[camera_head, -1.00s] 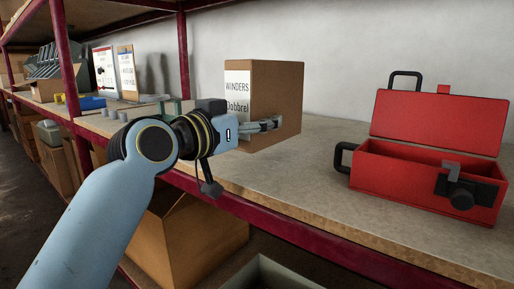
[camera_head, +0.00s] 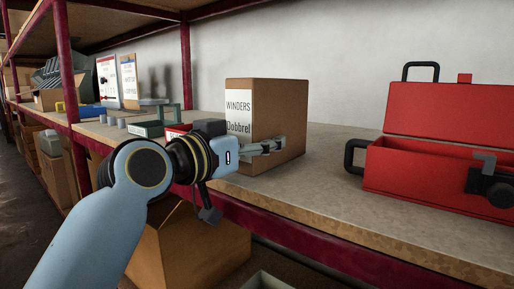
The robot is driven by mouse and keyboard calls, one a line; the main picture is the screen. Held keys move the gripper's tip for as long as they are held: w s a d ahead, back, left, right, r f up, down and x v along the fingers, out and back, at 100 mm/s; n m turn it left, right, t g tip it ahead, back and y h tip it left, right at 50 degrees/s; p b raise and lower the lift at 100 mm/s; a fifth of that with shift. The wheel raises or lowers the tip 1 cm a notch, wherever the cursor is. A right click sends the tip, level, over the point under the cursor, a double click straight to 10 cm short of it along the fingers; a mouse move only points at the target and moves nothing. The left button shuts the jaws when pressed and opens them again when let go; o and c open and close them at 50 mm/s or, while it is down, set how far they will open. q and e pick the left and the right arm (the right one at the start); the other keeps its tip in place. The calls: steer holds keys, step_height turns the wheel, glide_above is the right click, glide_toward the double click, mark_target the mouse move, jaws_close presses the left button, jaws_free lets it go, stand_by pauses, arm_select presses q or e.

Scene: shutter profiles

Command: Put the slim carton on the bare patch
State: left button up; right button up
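The carton (camera_head: 279,108) is a brown box with a white label reading "WINDERS Dobbrel". It stands upright at the middle of the shelf board. My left gripper (camera_head: 263,147) is at its lower near corner. One finger lies along the carton's brown right face; the other is hidden, apparently on the far side. The carton looks gripped, its bottom edge at or just above the board; I cannot tell if it touches. Bare shelf board (camera_head: 355,205) lies to the right of the carton.
An open red toolbox (camera_head: 420,175) with black handles stands at the right. A red post (camera_head: 185,65) and the shelf's red front rail (camera_head: 300,235) bound the area.

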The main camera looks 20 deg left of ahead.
arm_select(q)
steer(key=shift+r, duration=0.1)
arm_select(e)
steer(key=shift+w+r, duration=0.1)
steer(key=shift+r, duration=0.05)
arm_select(q)
steer(key=shift+f, duration=0.2)
arm_select(e)
steer(key=shift+r, duration=0.1)
arm_select(q)
steer(key=o, duration=1.6)
arm_select(e)
steer(key=shift+w+a, duration=0.1)
arm_select(q)
steer(key=shift+s+r, duration=0.1)
steer(key=shift+s, duration=0.05)
steer(key=p+v, duration=0.3)
steer(key=v, duration=0.8)
steer(key=shift+s+a, duration=0.15)
steer(key=shift+s, duration=0.2)
arm_select(e)
steer(key=s+d+f, duration=0.2)
steer(key=s+f, duration=0.4)
steer(key=shift+f, duration=0.35)
